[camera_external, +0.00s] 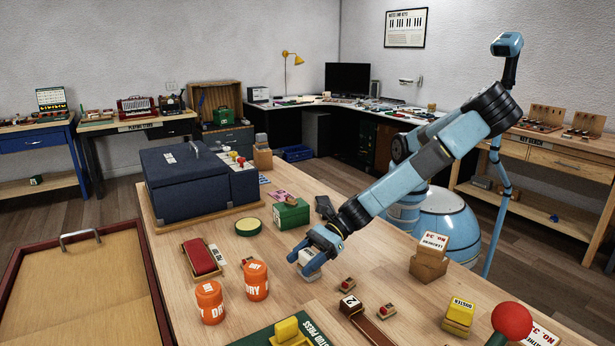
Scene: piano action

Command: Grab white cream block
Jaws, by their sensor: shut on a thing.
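The white cream block (309,270) is at the middle of the wooden table, between the fingers of my gripper (306,262). My gripper reaches down from the right and is shut on the block. The fingers hide part of the block's upper side. The block is at or very close to the table top; I cannot tell whether it touches it.
Two orange jars (256,281) and a red pad (202,258) stand to the left. A green box (291,213) and a round tin (249,227) are behind. Small red-topped pieces (346,286) and a brown strap (368,321) lie to the right. A dark blue case (185,180) fills the back left.

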